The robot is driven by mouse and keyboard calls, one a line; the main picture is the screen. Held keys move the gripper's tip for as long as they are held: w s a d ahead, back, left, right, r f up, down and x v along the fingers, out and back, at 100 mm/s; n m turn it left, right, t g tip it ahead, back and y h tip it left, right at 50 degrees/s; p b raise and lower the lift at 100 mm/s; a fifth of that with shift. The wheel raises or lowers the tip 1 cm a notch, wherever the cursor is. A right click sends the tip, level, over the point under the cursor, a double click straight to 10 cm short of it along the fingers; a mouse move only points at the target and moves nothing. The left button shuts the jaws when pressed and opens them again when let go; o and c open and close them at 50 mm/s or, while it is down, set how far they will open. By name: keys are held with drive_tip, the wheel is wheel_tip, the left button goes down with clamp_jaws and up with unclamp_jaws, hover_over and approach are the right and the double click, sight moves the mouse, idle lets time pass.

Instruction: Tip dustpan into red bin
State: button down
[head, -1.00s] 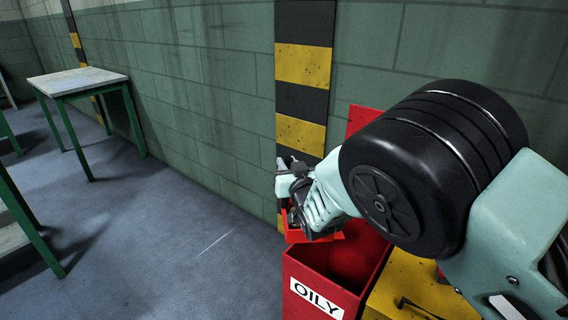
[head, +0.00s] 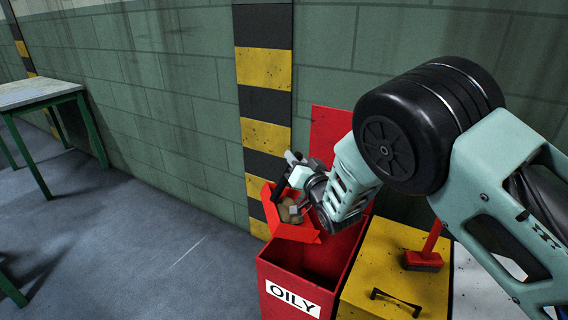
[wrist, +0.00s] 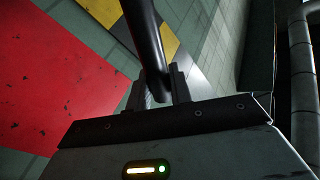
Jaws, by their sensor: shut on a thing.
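The red dustpan (head: 309,236) is held up above the left back part of the red bin (head: 335,285), seemingly clear of it. The dustpan is tilted, and brownish lumps (head: 288,212) lie in it. The bin is labelled OILY, is open at the top, and its raised red lid (head: 330,130) stands against the wall. My gripper (head: 293,180) is shut on the dustpan's black handle, which also shows between the fingers in the wrist view (wrist: 146,35). The dustpan's pan is not visible in the wrist view. Part of the bin's opening is hidden by my wrist.
A yellow bin (head: 385,270) with a black lid handle stands right of the red bin. A red brush (head: 424,259) rests on it. A striped pillar (head: 264,100) and green block wall are close behind. A green-legged table (head: 40,95) is far left.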

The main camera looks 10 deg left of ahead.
drive_tip(key=w+d+m+t+b, duration=0.1)
drive_tip(key=w+d+m, duration=0.3)
drive_tip(key=d, duration=0.5)
drive_tip(key=shift+r+m+b, duration=0.15)
drive_tip(key=shift+m+b, duration=0.25)
drive_tip(key=shift+b, duration=0.15)
idle(0.6)
drive_tip(key=shift+h, duration=0.3)
idle(0.7)
wheel_tip(320, 180, up, 4)
drive_tip(key=n+g+p, duration=0.1)
drive_tip(key=n, duration=0.4)
drive_tip(key=n+g+p, duration=0.1)
drive_tip(key=n, duration=0.4)
drive_tip(key=shift+d, duration=0.1)
